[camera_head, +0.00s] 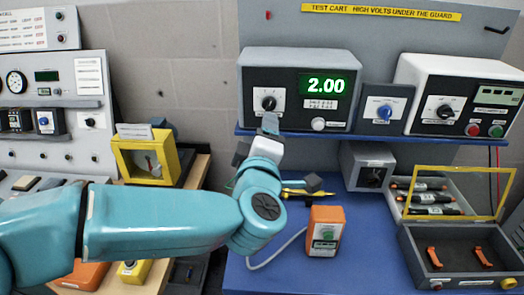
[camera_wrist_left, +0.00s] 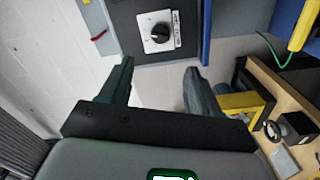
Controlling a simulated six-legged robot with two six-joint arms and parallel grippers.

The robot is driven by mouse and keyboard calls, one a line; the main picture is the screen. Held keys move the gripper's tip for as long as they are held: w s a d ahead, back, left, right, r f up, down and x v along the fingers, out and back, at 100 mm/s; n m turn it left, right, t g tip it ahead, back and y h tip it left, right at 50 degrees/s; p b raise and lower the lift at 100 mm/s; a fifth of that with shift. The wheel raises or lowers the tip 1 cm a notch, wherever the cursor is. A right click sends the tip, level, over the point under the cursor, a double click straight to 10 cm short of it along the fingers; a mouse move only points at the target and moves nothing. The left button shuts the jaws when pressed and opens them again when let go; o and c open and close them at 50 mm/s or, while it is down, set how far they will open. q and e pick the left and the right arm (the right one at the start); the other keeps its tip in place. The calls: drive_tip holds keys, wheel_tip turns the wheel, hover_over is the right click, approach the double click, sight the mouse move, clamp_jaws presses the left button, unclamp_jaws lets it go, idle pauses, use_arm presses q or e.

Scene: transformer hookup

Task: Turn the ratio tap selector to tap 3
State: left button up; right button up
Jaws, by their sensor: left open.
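The grey instrument box (camera_head: 300,60) stands on the blue shelf. Its green display (camera_head: 326,85) reads 2.00. A black rotary knob on a white plate (camera_head: 267,102) sits at its lower left and looks like the tap selector; its tap marks are too small to read. The knob also shows in the left wrist view (camera_wrist_left: 160,33), beyond the fingertips. My left gripper (camera_head: 270,123) is just below the knob in the head view. Its two fingers (camera_wrist_left: 159,65) are spread apart with nothing between them, short of the knob. My right gripper is out of view.
A smaller box with a blue knob (camera_head: 384,112) and a white-topped unit (camera_head: 450,95) stand to the right on the shelf (camera_head: 250,132). Below are an orange handheld box (camera_head: 325,231) and an open case of black probes (camera_head: 432,197). A yellow-framed box (camera_head: 146,160) stands left.

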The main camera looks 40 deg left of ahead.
use_arm(q)
drive_tip(key=v, duration=0.4)
drive_tip(key=shift+s, duration=0.1)
idle(0.3)
